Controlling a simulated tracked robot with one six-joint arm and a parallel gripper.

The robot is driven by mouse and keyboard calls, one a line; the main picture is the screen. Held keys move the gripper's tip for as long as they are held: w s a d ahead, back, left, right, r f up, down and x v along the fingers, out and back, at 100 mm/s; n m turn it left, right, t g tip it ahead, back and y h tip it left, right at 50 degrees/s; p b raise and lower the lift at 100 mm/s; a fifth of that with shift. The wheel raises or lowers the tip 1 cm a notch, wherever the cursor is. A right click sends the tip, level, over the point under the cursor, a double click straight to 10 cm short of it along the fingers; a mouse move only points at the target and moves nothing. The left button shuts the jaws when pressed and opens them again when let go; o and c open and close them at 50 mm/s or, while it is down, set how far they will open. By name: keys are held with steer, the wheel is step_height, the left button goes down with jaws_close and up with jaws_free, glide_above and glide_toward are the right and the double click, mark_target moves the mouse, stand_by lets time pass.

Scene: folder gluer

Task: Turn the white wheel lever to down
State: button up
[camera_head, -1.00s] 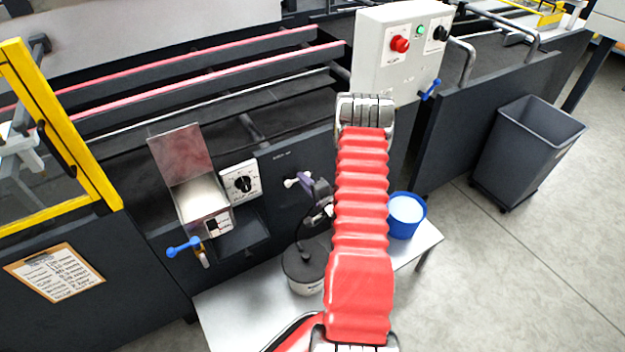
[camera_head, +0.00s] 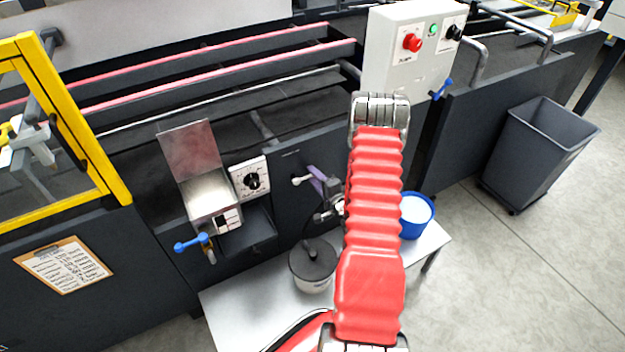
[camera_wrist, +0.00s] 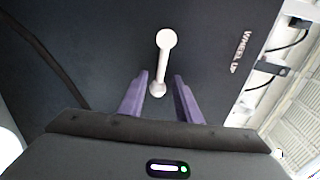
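The white wheel lever (camera_wrist: 163,62) is a short bar with rounded ends on the dark machine panel. It also shows in the head view (camera_head: 301,180), left of my gripper. In the wrist view my gripper (camera_wrist: 160,82) has its two purple fingers spread apart, one on each side of the lever's lower end. No contact with the lever is visible. A "WHEEL UP" label (camera_wrist: 241,52) is printed on the panel. In the head view one purple finger (camera_head: 317,178) shows close to the lever; my red-sleeved arm hides part of the panel.
A dial (camera_head: 251,180) and a metal glue hopper (camera_head: 211,195) with a blue handle (camera_head: 191,243) are left of the lever. A pot (camera_head: 312,270) and a blue bucket (camera_head: 415,216) stand on the white table (camera_head: 240,315) below. A control box (camera_head: 412,65) is above right.

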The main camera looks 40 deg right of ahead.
steer(key=shift+o, duration=0.3)
steer(key=shift+a, duration=0.25)
steer(key=v, duration=1.3)
steer(key=shift+s, duration=0.4)
